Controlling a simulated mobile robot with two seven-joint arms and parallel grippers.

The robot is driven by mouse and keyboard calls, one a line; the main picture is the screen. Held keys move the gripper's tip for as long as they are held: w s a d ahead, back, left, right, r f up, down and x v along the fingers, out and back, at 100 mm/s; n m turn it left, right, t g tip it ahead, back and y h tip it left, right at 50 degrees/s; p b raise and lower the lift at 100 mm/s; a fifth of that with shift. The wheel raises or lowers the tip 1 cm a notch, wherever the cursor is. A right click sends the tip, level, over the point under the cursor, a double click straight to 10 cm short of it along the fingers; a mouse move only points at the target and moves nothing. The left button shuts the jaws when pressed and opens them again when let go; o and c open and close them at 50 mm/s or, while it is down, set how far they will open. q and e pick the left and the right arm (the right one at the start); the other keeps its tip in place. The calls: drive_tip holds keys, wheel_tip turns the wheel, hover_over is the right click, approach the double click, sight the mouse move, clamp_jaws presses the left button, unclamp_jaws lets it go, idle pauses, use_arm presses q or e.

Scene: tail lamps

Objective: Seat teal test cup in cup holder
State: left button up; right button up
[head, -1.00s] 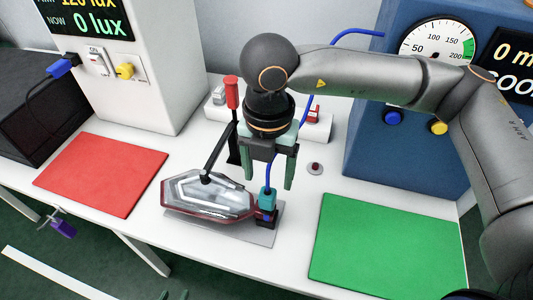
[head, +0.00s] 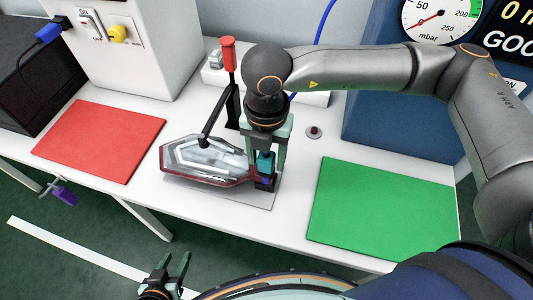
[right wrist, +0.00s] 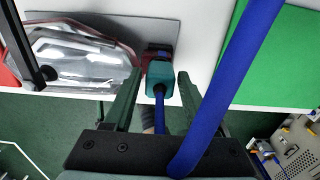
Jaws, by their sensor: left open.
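The teal test cup (head: 265,162) stands at the right end of a clear tail lamp with a dark red rim (head: 208,160), above a small black and blue part (head: 266,182). The cup also shows in the right wrist view (right wrist: 160,78), with a blue hose running from it. My right gripper (head: 267,160) points down around the cup. Its fingers (right wrist: 160,78) are open on either side of it, with a visible gap at each side. My left gripper (head: 176,257) is open and empty at the bottom, below the table's front edge. I cannot make out a cup holder for certain.
A black clamp arm with a red handle (head: 228,55) reaches onto the lamp. A red mat (head: 98,140) lies left, a green mat (head: 385,212) right. A blue gauge cabinet (head: 385,125) stands at the back right.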

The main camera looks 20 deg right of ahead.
clamp_jaws()
idle(0.8)
